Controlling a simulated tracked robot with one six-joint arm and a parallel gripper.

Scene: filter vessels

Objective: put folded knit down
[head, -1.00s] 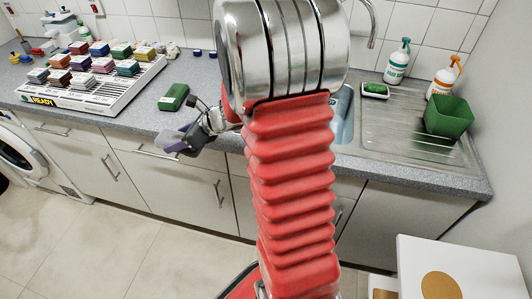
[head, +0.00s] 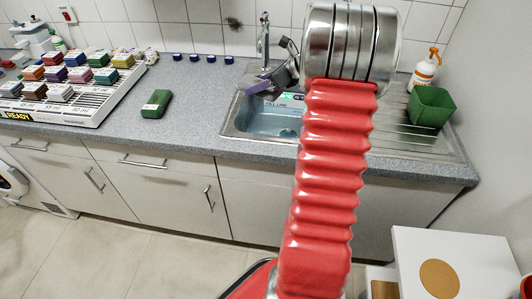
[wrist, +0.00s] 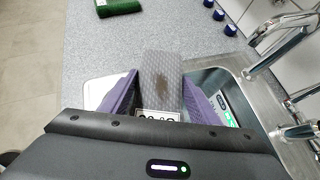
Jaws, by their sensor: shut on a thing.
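The folded knit (wrist: 163,78) is a grey, textured bundle with a brown stain and a printed label at its near end. It sits between the purple fingers of my gripper (wrist: 158,100) in the wrist view. I cannot make out the knit there. In the wrist view the knit is above the counter beside the sink's left edge. I cannot tell its height.
A green block (head: 156,103) lies on the grey counter (head: 195,125). Several blue knobs (head: 201,58) line the back. A tap (head: 264,45) rises behind the sink. A rack of colored packs (head: 60,105) stands left. A green bin (head: 430,106) and spray bottle (head: 425,70) stand right.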

